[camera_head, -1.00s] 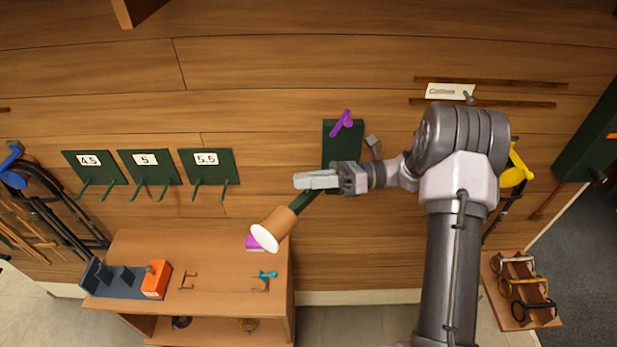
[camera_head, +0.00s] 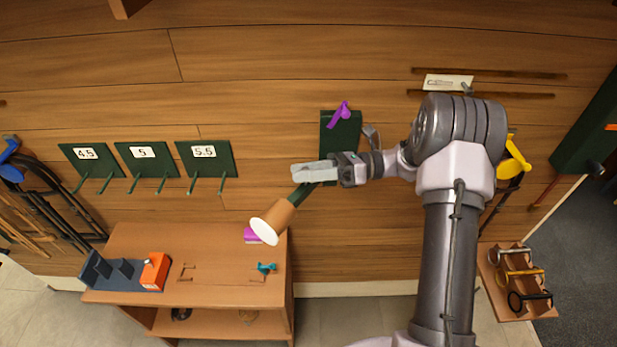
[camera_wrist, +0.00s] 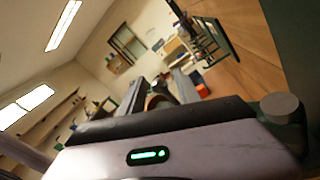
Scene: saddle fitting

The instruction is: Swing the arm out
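A swing arm with a dark green bar (camera_head: 302,194) and a tan cone with a white end face (camera_head: 270,224) reaches down and left from a green wall plate (camera_head: 341,145). A purple lever (camera_head: 340,114) is on the upper part of the plate. My gripper (camera_head: 312,171) lies over the bar's upper part and hides where it meets the plate. In the wrist view, my two fingers (camera_wrist: 160,90) stand apart with something brown and dark showing between or beyond them. I cannot tell whether they grip the bar.
A wooden bench (camera_head: 215,262) stands below left, with an orange block (camera_head: 155,271), a purple block (camera_head: 252,236) and a teal piece (camera_head: 266,268). Green hook plates numbered 4.5, 5 and 5.5 (camera_head: 206,158) hang on the wall. A wooden rack (camera_head: 515,278) stands at right.

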